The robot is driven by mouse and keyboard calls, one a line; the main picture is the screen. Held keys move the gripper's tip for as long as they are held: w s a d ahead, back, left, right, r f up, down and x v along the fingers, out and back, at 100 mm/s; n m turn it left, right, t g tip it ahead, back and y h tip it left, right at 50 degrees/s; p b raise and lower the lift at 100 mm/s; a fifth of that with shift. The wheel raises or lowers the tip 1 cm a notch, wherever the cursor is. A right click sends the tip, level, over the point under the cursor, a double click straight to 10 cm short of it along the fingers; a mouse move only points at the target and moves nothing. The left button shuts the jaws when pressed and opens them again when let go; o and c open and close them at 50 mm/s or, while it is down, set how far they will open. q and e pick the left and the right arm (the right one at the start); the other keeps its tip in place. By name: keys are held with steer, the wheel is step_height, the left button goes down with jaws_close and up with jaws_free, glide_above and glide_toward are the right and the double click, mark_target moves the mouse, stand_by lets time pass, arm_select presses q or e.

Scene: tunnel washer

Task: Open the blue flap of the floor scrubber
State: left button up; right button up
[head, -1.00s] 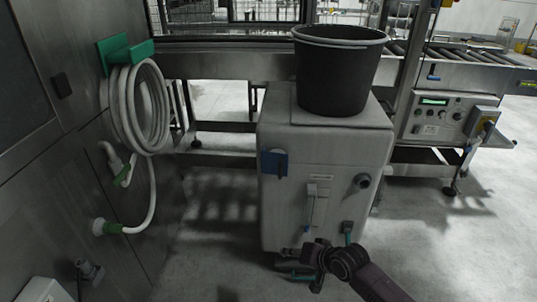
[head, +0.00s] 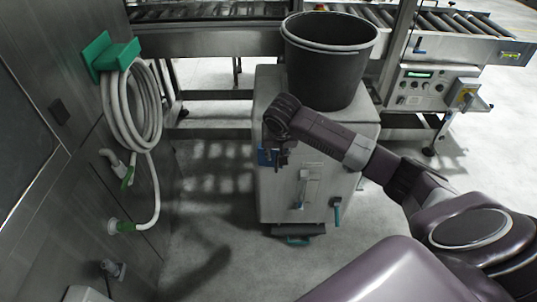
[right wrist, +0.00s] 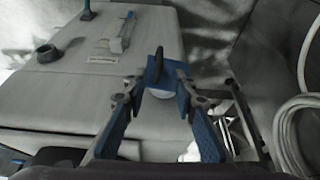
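The floor scrubber (head: 335,185) is a pale box-shaped machine in the middle of the head view. Its blue flap (head: 264,157) is at the upper left of the front face, partly hidden behind my right gripper (head: 279,152). In the right wrist view the blue flap (right wrist: 153,70) shows ahead, between the fingers of my right gripper (right wrist: 158,86), with a dark oval piece on it and a pale round part beside it. The fingers are spread apart. I cannot tell whether they touch the flap. My left gripper is not in view.
A black bucket (head: 327,65) stands on top of the scrubber. A white hose coil (head: 132,110) hangs from a green holder on the metal wall at left. A roller conveyor with a control box (head: 422,88) stands behind. The floor left of the scrubber is clear.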

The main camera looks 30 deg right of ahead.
steer(key=x, duration=0.7)
steer(key=shift+f, duration=0.2)
steer(key=shift+c, duration=0.2)
jaws_close()
steer(key=shift+d, duration=0.1)
